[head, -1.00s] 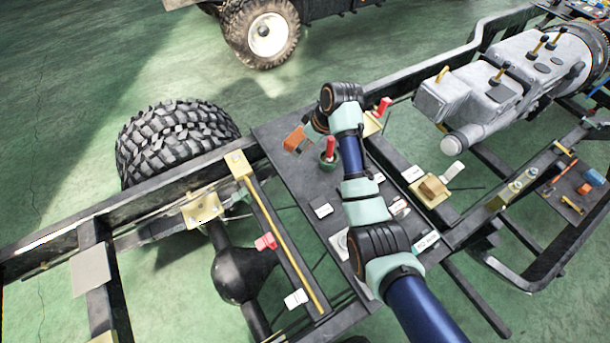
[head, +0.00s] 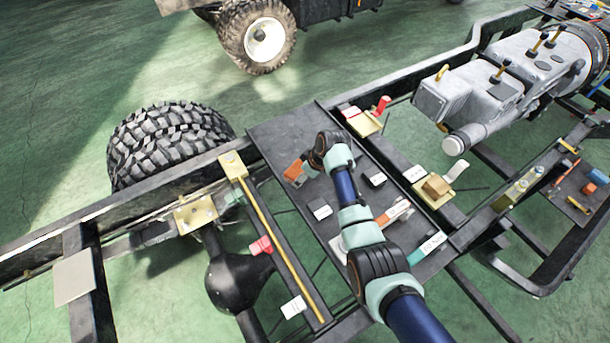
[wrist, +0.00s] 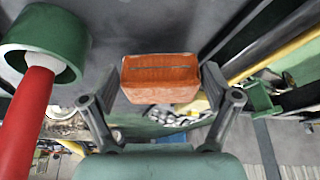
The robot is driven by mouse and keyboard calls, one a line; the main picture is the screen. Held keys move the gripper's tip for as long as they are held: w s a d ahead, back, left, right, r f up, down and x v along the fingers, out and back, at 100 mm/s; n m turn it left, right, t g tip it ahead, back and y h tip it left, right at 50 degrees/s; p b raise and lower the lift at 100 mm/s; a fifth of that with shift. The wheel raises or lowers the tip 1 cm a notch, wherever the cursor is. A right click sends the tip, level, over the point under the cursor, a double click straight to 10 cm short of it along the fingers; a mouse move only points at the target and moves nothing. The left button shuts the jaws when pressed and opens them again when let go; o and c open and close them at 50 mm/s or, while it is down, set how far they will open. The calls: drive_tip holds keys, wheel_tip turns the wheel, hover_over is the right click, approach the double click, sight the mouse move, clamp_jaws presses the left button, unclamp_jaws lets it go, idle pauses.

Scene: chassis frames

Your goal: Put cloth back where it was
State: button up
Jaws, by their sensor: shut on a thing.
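The cloth (head: 294,170) looks like an orange folded block with a dark line across its side. In the wrist view the cloth (wrist: 160,78) sits between the two fingers of my gripper (wrist: 162,92), which is shut on it. In the head view my gripper (head: 303,174) is over the left part of the dark plate (head: 280,130), holding the cloth at its left end. I cannot tell how far the cloth is above the plate.
A green ring (wrist: 45,45) with a red handle (wrist: 32,105) is close on the left in the wrist view. A tan block (head: 437,186) stands to the right.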

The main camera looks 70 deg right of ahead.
drive_tip(key=shift+f+b, duration=0.35)
drive_tip(key=shift+f, duration=0.2)
drive_tip(key=o, duration=1.1)
drive_tip(key=shift+r, duration=0.35)
drive_tip(key=p+v, duration=0.5)
drive_tip(key=v, duration=0.7)
drive_tip(key=shift+d+r, duration=0.1)
drive_tip(key=shift+r, duration=0.2)
